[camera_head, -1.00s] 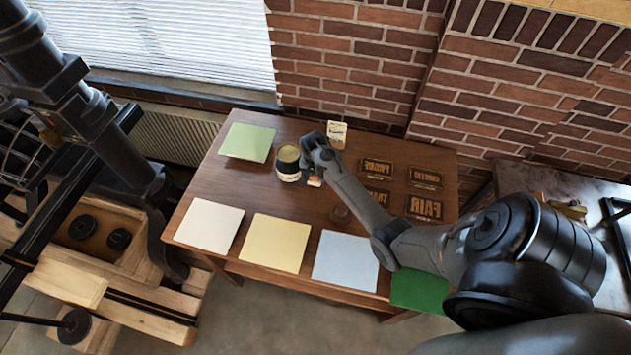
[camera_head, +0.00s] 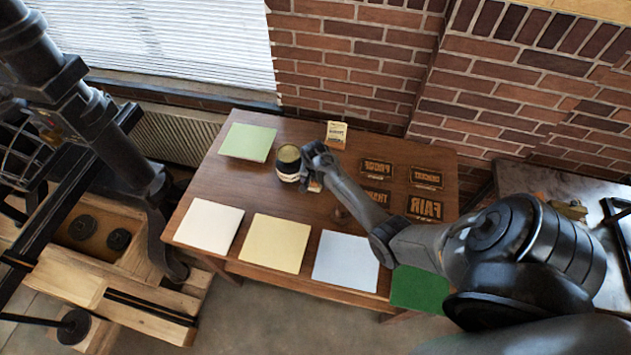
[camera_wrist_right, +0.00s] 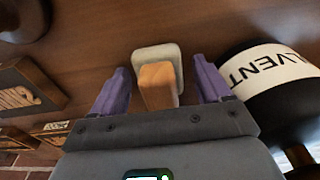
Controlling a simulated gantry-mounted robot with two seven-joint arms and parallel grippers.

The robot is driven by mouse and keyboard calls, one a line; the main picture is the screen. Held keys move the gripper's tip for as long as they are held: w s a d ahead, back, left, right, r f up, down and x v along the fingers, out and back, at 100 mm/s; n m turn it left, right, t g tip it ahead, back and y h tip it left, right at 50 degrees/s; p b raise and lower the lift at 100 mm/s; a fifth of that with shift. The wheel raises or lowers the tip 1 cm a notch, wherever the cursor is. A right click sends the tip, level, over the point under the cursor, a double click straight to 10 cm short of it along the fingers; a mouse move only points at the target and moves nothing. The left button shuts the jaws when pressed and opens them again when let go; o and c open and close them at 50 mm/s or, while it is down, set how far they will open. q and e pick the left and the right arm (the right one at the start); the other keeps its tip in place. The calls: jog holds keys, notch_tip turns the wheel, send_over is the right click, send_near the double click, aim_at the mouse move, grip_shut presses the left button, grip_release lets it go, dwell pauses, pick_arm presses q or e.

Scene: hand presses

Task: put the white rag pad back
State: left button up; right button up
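The white rag pad (camera_wrist_right: 158,56) lies on the table in the right wrist view, with a wooden handle (camera_wrist_right: 157,82) standing up from it. My right gripper (camera_wrist_right: 162,80) is open, its purple fingers on either side of the handle with a visible gap on both sides. In the head view my right gripper (camera_head: 308,178) is low over the table beside the solvent can (camera_head: 288,164) and hides most of the pad. The can also shows close to the right finger in the right wrist view (camera_wrist_right: 265,75). My left gripper is not in view.
White, yellow and blue sheets (camera_head: 275,243) lie along the table's front, a green one (camera_head: 248,142) at back left. Dark type plates (camera_head: 424,208) lie on the right. A small card box (camera_head: 336,134) stands behind the gripper. A press (camera_head: 110,130) stands left.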

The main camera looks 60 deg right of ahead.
jog(key=shift+r, duration=0.55)
jog(key=r, duration=0.6)
jog(key=a+r+p, duration=0.1)
jog(key=r, duration=0.2)
jog(key=shift+s+r, duration=0.15)
jog(key=shift+r, duration=0.45)
jog(key=shift+s+a+r, duration=0.15)
jog(key=shift+a+r, duration=0.1)
jog(key=s+a+r+n+t, duration=0.1)
jog(key=s+a+r+n, duration=0.1)
jog(key=s+a+n, duration=0.3)
jog(key=s+a+r+n+t+y, duration=0.1)
jog(key=s+a+r+n, duration=0.2)
jog(key=a, duration=1.1)
jog(key=s+a+r+n+t, duration=0.1)
jog(key=s+a+r+n, duration=0.1)
jog(key=s+a+n, duration=0.6)
jog(key=shift+s+a+r+n, duration=0.2)
jog(key=shift+s+a+n, duration=0.3)
jog(key=shift+a, duration=0.55)
